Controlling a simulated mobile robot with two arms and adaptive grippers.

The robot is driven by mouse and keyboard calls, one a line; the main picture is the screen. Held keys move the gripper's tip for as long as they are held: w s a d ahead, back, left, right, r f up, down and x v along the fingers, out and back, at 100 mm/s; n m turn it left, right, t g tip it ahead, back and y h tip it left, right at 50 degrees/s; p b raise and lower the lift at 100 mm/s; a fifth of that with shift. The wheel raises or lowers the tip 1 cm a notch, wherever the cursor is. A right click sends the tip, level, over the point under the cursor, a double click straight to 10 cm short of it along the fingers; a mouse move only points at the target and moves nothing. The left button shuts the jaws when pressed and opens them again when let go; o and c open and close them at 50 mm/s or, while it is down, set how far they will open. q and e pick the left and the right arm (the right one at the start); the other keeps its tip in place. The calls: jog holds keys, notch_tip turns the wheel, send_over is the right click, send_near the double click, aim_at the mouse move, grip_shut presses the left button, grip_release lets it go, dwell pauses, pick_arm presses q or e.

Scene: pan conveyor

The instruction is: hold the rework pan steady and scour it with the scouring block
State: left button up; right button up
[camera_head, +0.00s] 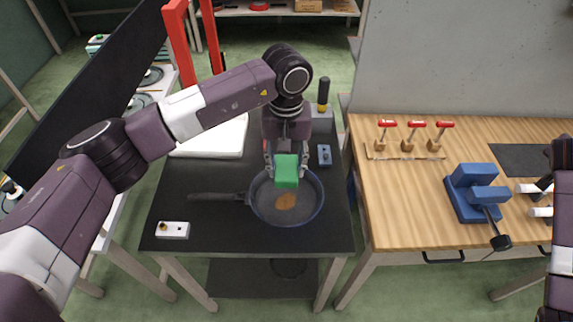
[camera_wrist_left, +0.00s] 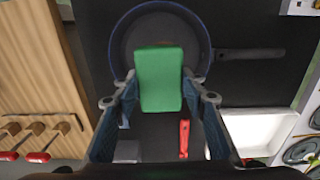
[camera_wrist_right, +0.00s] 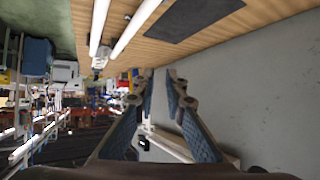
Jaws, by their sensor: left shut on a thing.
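The dark rework pan (camera_head: 262,215) lies on the black table with its handle (camera_head: 218,197) pointing left. A brown patch (camera_head: 286,201) shows on its floor. My left gripper (camera_head: 286,160) is shut on the green scouring block (camera_head: 287,172), held over the far part of the pan. In the left wrist view the block (camera_wrist_left: 159,80) sits between the fingers and overlaps the pan (camera_wrist_left: 130,42). I cannot tell whether the block touches the pan. My right gripper (camera_wrist_right: 160,90) is empty, its fingers apart, away from the pan.
A white panel (camera_head: 215,140) lies behind the pan. A wooden bench (camera_head: 400,215) with a blue vise (camera_head: 470,195) and red-handled tools (camera_head: 416,125) stands right.

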jog(key=w+a+f+m+y, duration=0.1)
jog(key=a+f+y, duration=0.2)
jog(key=a, duration=0.8)
jog(key=a+f+y, duration=0.3)
jog(key=a, duration=0.8)
jog(key=w+a+f+m+y, duration=0.1)
jog(key=a+f+y, duration=0.15)
jog(key=a, duration=0.85)
jog(key=s+a+r+g+y, duration=0.1)
jog(key=s+a+y, duration=0.4)
jog(key=a, duration=0.9)
jog(key=s+a+r+g+y, duration=0.15)
jog(key=s+a, duration=0.55)
jog(key=a, duration=0.7)
send_near(286, 208)
jog(key=shift+n+y, duration=0.3)
jog(key=shift+y, duration=0.1)
jog(key=s+f, duration=0.1)
jog(key=f, duration=0.1)
jog(key=s+f, duration=0.2)
jog(key=f, duration=0.1)
jog(key=shift+s+a+f, duration=0.25)
jog(key=shift+a+f, duration=0.05)
jog(key=shift+a, duration=0.05)
jog(key=shift+c, duration=0.4)
